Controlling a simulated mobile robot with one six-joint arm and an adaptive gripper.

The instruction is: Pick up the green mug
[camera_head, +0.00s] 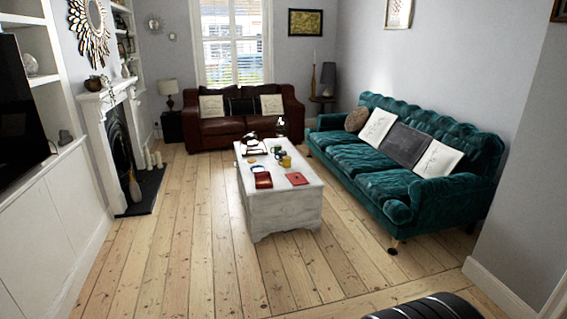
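A small green mug (277,149) stands on the white coffee table (262,207) in the middle of the room, towards the table's far half. A yellow mug (286,161) stands close to it, nearer and slightly right. The mugs are small in the picture, so I cannot tell which way the green mug's handle points.
A red book (297,179) and a dark red box-like item (263,180) lie on the table's near half. A teal sofa (372,165) stands right, a brown leather sofa (226,130) behind, and a fireplace (118,140) left. Bare floorboards (190,250) lie in front.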

